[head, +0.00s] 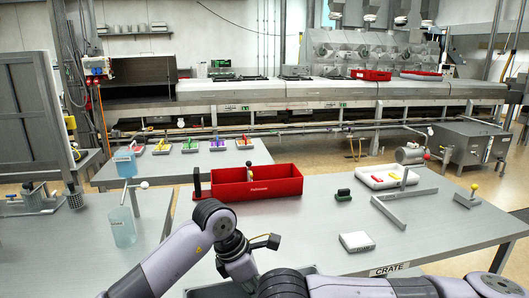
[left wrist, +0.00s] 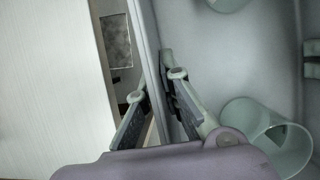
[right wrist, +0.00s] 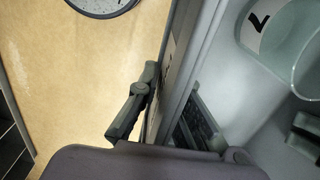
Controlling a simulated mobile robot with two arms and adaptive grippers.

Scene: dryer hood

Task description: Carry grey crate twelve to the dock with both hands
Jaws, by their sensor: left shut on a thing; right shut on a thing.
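The grey crate (head: 305,271) shows only in part at the bottom of the head view, mostly hidden behind my arms; its number is not readable. In the left wrist view my left gripper (left wrist: 157,86) is shut on the crate's wall (left wrist: 143,35), one finger on each side. In the right wrist view my right gripper (right wrist: 170,98) is shut on another stretch of wall (right wrist: 186,45). Inside the crate are a translucent cup (left wrist: 262,128) and a cup with a black mark (right wrist: 292,45). A label reading CRATE (head: 389,269) is on the table's front edge; I cannot tell the dock's outline.
On the table (head: 330,220) stand a red bin (head: 262,188), a white block (head: 356,242), a dark green block (head: 343,195), an L-shaped grey bracket (head: 402,199) and a white tray (head: 388,176). The table's front middle is bare.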

